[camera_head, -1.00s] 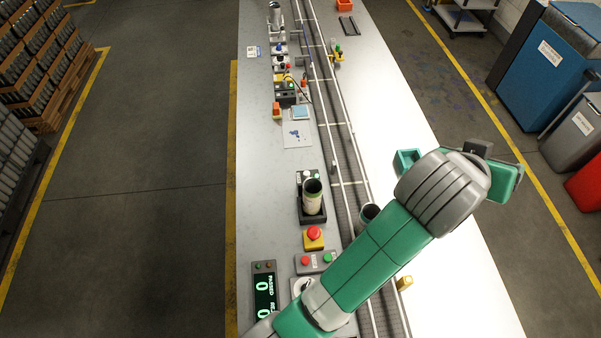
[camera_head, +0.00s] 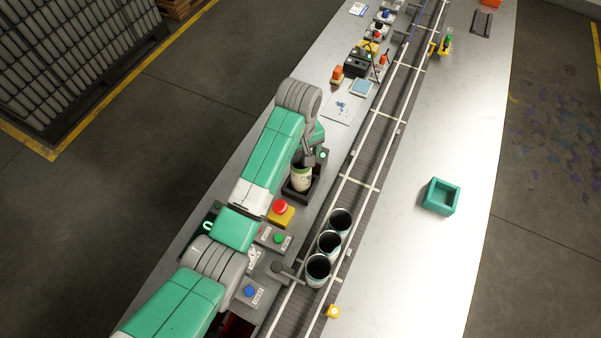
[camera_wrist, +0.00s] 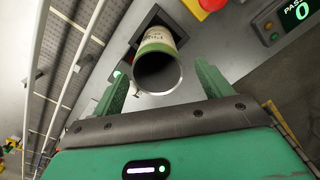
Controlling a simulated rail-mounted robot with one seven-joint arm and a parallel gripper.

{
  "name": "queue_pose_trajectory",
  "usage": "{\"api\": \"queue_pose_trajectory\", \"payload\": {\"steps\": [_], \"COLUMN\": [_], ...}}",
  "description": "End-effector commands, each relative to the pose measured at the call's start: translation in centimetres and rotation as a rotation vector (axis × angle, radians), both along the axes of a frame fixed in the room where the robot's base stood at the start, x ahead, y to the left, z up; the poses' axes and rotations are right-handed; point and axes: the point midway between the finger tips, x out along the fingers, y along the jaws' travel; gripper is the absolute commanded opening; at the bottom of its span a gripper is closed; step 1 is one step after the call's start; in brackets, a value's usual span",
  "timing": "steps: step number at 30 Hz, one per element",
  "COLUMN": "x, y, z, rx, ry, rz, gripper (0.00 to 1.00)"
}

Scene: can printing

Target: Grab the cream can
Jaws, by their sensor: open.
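The cream can (camera_head: 301,178) stands in a black holder (camera_head: 299,195) on the table, left of the conveyor. In the wrist view the can (camera_wrist: 158,58) shows its open, hollow end toward me, with a green band at its rim and dark print on its cream side. My gripper (camera_wrist: 160,85) is open, its two green fingers on either side of the can's rim. I cannot tell whether a finger touches the can. In the head view my arm partly hides the gripper and the can's top.
Several cans, three in a row (camera_head: 329,243), stand on the conveyor (camera_head: 365,190) right of the holder. A red emergency button (camera_head: 281,209) and a panel with a green button (camera_head: 279,238) sit nearby. A teal open box (camera_head: 441,197) stands on the clear right side.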

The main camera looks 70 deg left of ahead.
Motion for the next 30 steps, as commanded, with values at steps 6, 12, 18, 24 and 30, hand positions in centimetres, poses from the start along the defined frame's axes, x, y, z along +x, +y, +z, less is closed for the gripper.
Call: {"api": "queue_pose_trajectory", "payload": {"steps": [6, 12, 18, 24, 30], "x": [-0.1, 0.0, 0.1, 0.1, 0.1], "y": [-0.2, -0.3, -0.3, -0.3, -0.3], "z": [-2.3, -5.1, -5.3, -5.3, -5.2], "rx": [0.000, 0.002, 0.003, 0.003, 0.003], "ry": [0.000, -0.002, -0.003, -0.003, -0.003], "rz": [0.000, 0.000, 0.000, -0.001, -0.001], "gripper": [0.77, 0.77, 0.77, 0.46, 0.27]}}
